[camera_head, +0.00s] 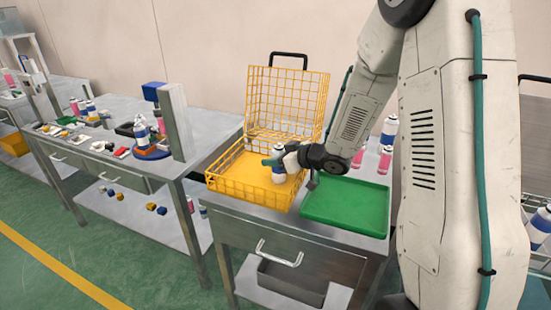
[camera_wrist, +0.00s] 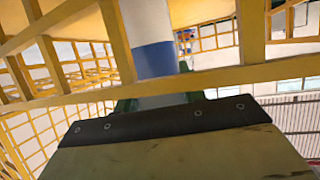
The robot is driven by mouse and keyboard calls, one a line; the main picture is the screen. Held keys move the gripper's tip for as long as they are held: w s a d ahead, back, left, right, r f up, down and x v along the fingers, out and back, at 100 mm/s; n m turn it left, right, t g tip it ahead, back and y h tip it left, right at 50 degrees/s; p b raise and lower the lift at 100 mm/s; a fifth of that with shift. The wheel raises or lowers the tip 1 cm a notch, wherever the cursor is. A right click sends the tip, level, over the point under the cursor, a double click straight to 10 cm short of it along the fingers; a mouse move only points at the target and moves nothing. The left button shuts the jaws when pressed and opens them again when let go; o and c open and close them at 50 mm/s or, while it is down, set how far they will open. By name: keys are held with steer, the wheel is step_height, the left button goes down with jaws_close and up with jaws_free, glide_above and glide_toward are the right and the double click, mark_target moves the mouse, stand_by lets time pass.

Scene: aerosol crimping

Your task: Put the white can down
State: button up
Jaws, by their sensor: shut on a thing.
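The white can (camera_head: 279,176) has a blue band and stands roughly upright inside the yellow wire basket (camera_head: 228,188). My gripper (camera_head: 274,160) reaches in from the right and is shut on the can's upper part. I cannot tell whether the can's bottom touches the basket's yellow floor. In the wrist view, the can (camera_wrist: 148,25) shows white above and blue below, just beyond my gripper (camera_wrist: 158,101). Yellow basket bars (camera_wrist: 200,82) cross in front of it, and the fingertips are largely hidden there.
The basket's lid (camera_head: 288,100) stands open at the back. A green tray (camera_head: 345,208) lies right of the basket on the metal table (camera_head: 290,222). White and pink cans (camera_head: 386,145) stand behind the tray, close to my arm. A cluttered workbench (camera_head: 95,155) is at left.

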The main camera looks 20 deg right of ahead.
steer(key=o, duration=1.1)
steer(key=shift+f, duration=0.15)
steer(key=shift+c, duration=0.2)
